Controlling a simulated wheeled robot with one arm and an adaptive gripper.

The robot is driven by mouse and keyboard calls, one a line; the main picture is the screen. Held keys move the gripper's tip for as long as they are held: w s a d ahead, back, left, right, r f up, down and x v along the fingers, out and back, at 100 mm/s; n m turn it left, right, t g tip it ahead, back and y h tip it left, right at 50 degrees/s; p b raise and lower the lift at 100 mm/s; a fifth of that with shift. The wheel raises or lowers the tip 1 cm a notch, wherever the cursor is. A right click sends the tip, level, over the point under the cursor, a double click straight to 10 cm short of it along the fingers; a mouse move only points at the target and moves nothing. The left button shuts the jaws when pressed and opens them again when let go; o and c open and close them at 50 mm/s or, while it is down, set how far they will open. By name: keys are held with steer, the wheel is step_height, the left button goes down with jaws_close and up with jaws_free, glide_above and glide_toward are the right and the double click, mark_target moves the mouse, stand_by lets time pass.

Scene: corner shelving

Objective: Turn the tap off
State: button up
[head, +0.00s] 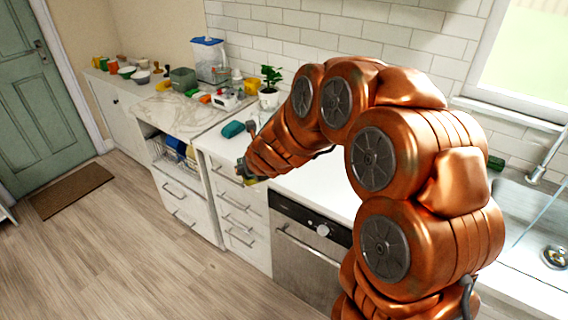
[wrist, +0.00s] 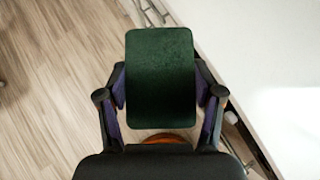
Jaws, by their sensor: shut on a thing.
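The tap (head: 546,157) stands behind the sink (head: 508,197) at the right edge of the head view, and its upper part is cut off. A thin pale-blue slanted streak crosses the sink; I cannot tell surely whether it is running water. My gripper (head: 246,172) is far to the left of the tap, over the front edge of the white counter. It is shut on a dark green, flat, rounded block (wrist: 160,78), which looks like a sponge. In the wrist view the two fingers of my gripper (wrist: 160,100) press its sides.
A teal cloth-like item (head: 232,129) and a potted plant (head: 269,88) are on the counter (head: 330,188). A green item (head: 495,162) lies by the sink. A dishwasher (head: 308,254) and drawers are below.

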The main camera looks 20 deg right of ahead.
steer(key=shift+n+y, duration=0.7)
steer(key=shift+n, duration=0.2)
steer(key=s+d+f+b, duration=0.2)
steer(key=s+d+b, duration=0.2)
steer(key=d, duration=0.4)
steer(key=s+d+f+b, duration=0.3)
steer(key=d+b, duration=0.3)
steer(key=d, duration=0.3)
steer(key=s+d+f+b, duration=0.2)
steer(key=s+d+b, duration=0.3)
steer(key=d, duration=0.3)
steer(key=shift+s+d+f+b, duration=0.1)
steer(key=shift+d+f+b, duration=0.05)
steer(key=shift+f+b, duration=0.25)
steer(key=w+d, duration=0.1)
steer(key=w, duration=0.4)
steer(key=w+d+f+p, duration=0.1)
steer(key=w, duration=0.4)
steer(key=w+d+p, duration=0.1)
steer(key=w+d, duration=0.1)
steer(key=w, duration=0.3)
steer(key=shift+w+f, duration=0.15)
steer(key=shift+w, duration=0.1)
step_height(320, 180, down, 4)
steer(key=shift+s+r, duration=0.1)
steer(key=shift+r, duration=0.05)
steer(key=o, duration=0.7)
steer(key=shift+o, duration=0.2)
